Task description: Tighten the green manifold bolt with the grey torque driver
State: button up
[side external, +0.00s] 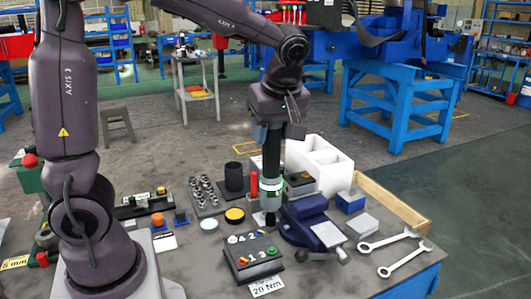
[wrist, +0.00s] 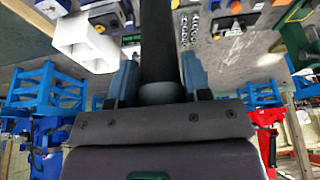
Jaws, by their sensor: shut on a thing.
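My gripper (side external: 272,133) is shut on the torque driver (side external: 271,158), a long dark cylinder with a white and green band near its lower end. The driver hangs upright, its tip just behind the manifold and, as far as I can tell, off the green bolt. In the wrist view the driver's dark shaft (wrist: 158,42) runs between the blue fingers of my gripper (wrist: 160,78). The manifold (side external: 247,272) is a dark block with coloured bolts and white numbers on top. The green bolt (side external: 272,250) is at its right side.
A blue vise (side external: 305,228) stands close right of the driver. A white bin (side external: 325,160) is behind it. Two wrenches (side external: 405,262) lie at the right. A rack of sockets (side external: 204,196), a dark cup (side external: 234,180) and a yellow-topped disc (side external: 235,215) stand left. A "20 Nm" card (side external: 267,287) lies in front.

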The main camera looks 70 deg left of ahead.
aim_at(275, 165)
jog(key=shift+d+r, duration=0.35)
jog(key=shift+d, duration=0.3)
jog(key=shift+f, duration=4.05)
dwell(1.6)
